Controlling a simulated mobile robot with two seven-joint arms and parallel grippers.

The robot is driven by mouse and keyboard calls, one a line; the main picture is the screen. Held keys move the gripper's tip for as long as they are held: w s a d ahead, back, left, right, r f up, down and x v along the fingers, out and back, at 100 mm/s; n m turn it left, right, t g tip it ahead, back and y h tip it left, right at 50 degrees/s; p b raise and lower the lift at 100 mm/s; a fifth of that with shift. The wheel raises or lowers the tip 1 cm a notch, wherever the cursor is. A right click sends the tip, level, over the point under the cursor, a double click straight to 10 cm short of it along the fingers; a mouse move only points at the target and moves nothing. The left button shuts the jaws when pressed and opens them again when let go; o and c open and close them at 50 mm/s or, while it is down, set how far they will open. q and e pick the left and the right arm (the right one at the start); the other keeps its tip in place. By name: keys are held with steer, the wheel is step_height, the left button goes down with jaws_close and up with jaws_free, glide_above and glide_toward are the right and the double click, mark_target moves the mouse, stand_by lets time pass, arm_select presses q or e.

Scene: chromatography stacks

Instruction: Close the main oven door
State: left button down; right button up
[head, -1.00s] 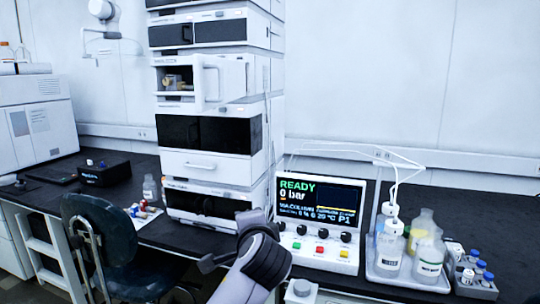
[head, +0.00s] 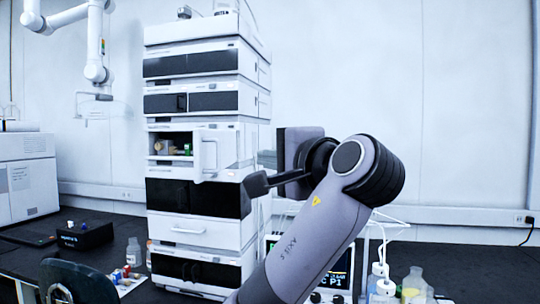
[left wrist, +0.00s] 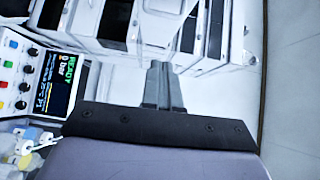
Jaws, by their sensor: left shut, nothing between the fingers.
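The main oven door (head: 209,155) is a white panel on the middle unit of the tall instrument stack, in the head view. It stands open at the right of the unit's dark opening (head: 172,148), where small tan and green parts show. My left gripper (head: 252,184) is shut and empty. In the head view its tip appears to the right of the door and slightly lower, with a gap in the picture. In the left wrist view the shut fingers (left wrist: 161,80) point toward the stack. White panels lie beyond them; which one is the door is unclear. My right gripper is out of view.
The stack has dark-fronted units above and below (head: 195,198). A control panel with a READY screen (left wrist: 62,90) stands right of the stack, partly behind my arm in the head view. Bottles (head: 414,283) stand farther right.

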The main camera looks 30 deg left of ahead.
arm_select(q)
steer(key=w+a+p, duration=0.2)
steer(key=w+a, duration=0.1)
steer(key=a, duration=0.7)
steer(key=shift+s+a+f, duration=0.1)
steer(key=shift+s+f, duration=0.05)
